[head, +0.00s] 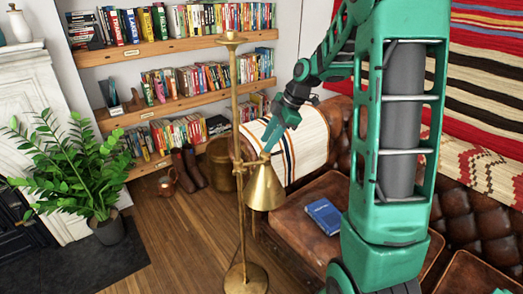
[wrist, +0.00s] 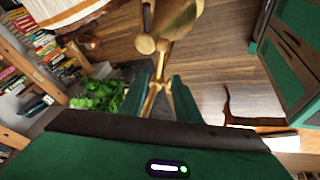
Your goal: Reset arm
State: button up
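My gripper (head: 266,151) hangs at the end of my raised green arm, just above the gold shade (head: 265,190) of a brass floor lamp (head: 240,110). In the wrist view my gripper (wrist: 163,82) has its two green fingers apart. Nothing is held between them; the brass lamp (wrist: 180,18) and its stand show beyond the fingertips. I cannot tell whether a finger touches the lamp. My arm crosses the right half of the head view and hides part of the sofa.
A brown leather sofa (head: 300,205) with a blue book (head: 324,215) on it stands beside the lamp. A potted plant (head: 75,175) is at left. Bookshelves (head: 185,103) line the back wall. Bare wooden floor (head: 185,245) lies between plant and lamp.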

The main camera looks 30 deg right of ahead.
jog(key=shift+s+d+r, duration=0.2)
jog(key=shift+r, duration=0.35)
jog(key=s+m+g+h, duration=0.3)
jog(key=s+m, duration=1.8)
jog(key=s, duration=1.3)
jog(key=shift+s+d+r+g+h, duration=0.15)
jog(key=shift+s+d+g+h, duration=0.05)
jog(key=shift+g+h, duration=0.1)
